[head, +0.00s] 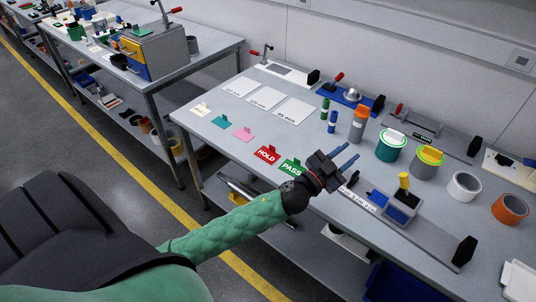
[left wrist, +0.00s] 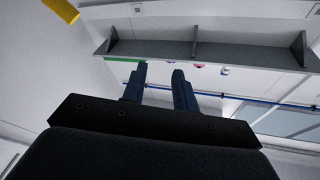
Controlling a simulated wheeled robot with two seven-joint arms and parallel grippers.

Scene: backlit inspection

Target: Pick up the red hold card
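The red hold card (head: 267,154) lies on the grey bench in the head view, with white "HOLD" lettering and a small raised tab. The green pass card (head: 291,167) is just right of it, its right end close to my arm. My left gripper (head: 350,157) is above the bench, right of both cards, its two blue fingers pointing right and apart. In the left wrist view its fingers (left wrist: 160,88) are spread with nothing between them. The red card does not show in the left wrist view. My right gripper is not in view.
Pink (head: 243,133), teal (head: 221,122) and cream (head: 201,110) cards lie left of the red card. A clamp fixture (head: 401,207) stands right of my gripper.

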